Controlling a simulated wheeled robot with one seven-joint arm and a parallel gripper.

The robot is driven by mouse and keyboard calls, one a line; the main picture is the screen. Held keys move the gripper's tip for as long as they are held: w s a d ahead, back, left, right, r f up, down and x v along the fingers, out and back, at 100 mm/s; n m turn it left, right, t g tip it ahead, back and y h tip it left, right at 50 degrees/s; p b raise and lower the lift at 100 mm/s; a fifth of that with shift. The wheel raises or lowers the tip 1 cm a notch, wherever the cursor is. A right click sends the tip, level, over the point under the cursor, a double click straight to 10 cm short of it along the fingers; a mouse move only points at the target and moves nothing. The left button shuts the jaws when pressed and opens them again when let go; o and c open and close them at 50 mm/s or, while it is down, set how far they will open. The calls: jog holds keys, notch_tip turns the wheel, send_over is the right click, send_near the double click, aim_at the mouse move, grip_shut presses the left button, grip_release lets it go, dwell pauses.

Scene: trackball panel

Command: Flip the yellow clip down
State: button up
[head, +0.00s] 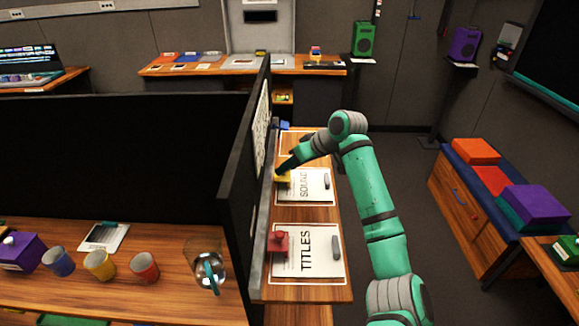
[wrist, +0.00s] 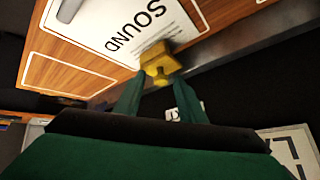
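The yellow clip (head: 283,178) is at the left edge of the shelf, beside the white SOUND sheet (head: 312,185). In the wrist view the clip (wrist: 157,60) is a blocky yellow piece at the edge of the sheet. My gripper (wrist: 157,84) has its two green fingers apart, with their tips at the lower end of the clip, one towards each side. I cannot tell whether they touch it. In the head view my gripper (head: 281,170) hides part of the clip.
A red clip (head: 278,243) sits on the TITLES sheet (head: 308,262) nearer to me. A black partition (head: 240,180) stands close along the shelf's left side. A blue clip (head: 284,125) shows farther back. The floor to the right of the shelf is clear.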

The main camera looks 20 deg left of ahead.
jog(key=v, duration=1)
jog(key=shift+d+r, duration=0.3)
